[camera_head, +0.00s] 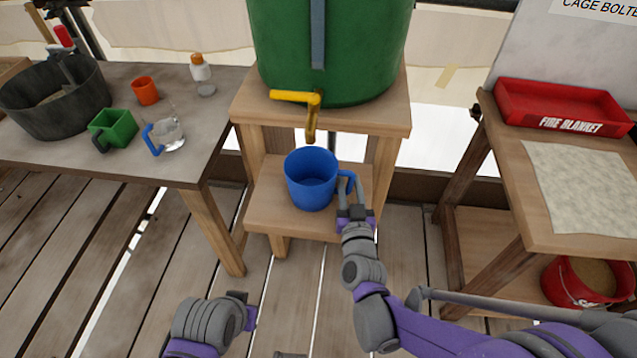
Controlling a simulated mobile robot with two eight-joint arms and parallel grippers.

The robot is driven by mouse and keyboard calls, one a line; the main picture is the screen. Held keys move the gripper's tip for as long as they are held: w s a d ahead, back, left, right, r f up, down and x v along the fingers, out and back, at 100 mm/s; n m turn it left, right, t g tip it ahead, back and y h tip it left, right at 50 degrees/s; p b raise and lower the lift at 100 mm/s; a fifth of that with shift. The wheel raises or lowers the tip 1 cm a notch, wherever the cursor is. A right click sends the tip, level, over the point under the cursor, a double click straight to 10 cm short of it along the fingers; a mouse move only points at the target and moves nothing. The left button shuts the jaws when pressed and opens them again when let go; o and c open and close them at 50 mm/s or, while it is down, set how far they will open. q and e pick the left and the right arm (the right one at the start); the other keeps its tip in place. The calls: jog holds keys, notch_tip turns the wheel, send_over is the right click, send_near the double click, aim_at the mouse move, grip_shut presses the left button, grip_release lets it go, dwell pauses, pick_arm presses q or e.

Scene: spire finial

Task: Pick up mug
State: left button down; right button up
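A blue mug (311,180) stands upright on the low wooden step (265,210) under the yellow tap of the green barrel. Its handle points right. My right gripper (352,190) is at the handle, with its fingers by the handle's lower part. I cannot tell whether they are closed on it. My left gripper (245,308) is low in the view, over the plank floor, away from the mug. Its fingers are mostly hidden, and nothing shows held in it. A green square mug (115,127) and a clear mug with a blue handle (168,133) stand on the left table.
The yellow tap (296,97) of the green barrel (340,50) hangs just above the mug. The left table (60,155) also holds a dark tub, an orange cup and a bottle. On the right table (500,170) are a red fire blanket box and a cloth; a red bucket is below.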

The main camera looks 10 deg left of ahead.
grip_shut()
dwell(1.4)
